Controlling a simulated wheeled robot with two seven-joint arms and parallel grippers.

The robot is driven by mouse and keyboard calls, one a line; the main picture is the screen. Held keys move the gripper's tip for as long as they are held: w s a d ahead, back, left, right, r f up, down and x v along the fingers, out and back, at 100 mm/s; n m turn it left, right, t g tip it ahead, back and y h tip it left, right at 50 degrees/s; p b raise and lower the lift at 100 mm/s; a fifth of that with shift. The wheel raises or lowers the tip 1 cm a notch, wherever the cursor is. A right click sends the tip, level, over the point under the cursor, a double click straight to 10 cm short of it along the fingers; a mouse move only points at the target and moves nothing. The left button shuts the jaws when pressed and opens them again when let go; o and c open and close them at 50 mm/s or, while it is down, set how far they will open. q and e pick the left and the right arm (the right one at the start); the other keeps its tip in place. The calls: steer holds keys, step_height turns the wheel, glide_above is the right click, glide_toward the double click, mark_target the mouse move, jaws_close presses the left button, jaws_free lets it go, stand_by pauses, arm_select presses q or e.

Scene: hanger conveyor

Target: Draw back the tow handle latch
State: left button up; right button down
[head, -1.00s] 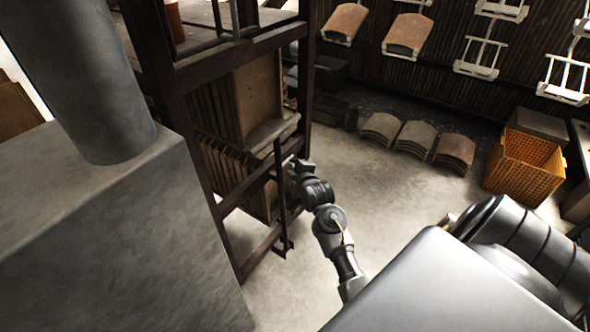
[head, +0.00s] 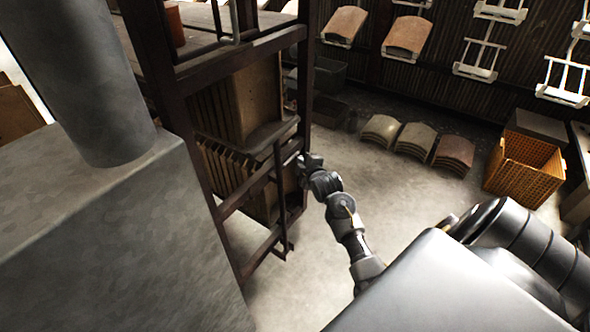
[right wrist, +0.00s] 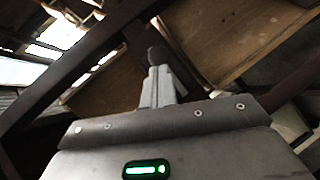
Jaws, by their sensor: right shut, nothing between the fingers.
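The tow handle (head: 279,195) appears as a dark upright bar on the near side of a dark metal rack, with a small foot at its lower end. My right gripper (head: 299,160) is just to the right of the bar's upper part, close to the rack post. In the right wrist view its fingers (right wrist: 158,82) are shut with nothing between them. A dark rounded knob (right wrist: 156,55) shows just beyond the fingertips; I cannot tell whether it is the latch or whether they touch it. My left gripper is not in view.
The rack (head: 240,45) holds stacked brown panels (head: 245,105). Curved tiles (head: 414,137) lie on the floor behind, beside an orange crate (head: 525,165). White hangers (head: 475,65) hang along the back wall. A large grey block (head: 110,235) fills the left. The middle floor is clear.

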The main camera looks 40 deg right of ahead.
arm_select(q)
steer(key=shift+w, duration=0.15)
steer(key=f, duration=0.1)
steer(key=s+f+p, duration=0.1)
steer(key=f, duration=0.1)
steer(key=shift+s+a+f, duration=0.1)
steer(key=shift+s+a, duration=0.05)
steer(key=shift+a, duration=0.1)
arm_select(e)
steer(key=v, duration=1)
steer(key=shift+s, duration=0.4)
steer(key=shift+a+r, duration=0.1)
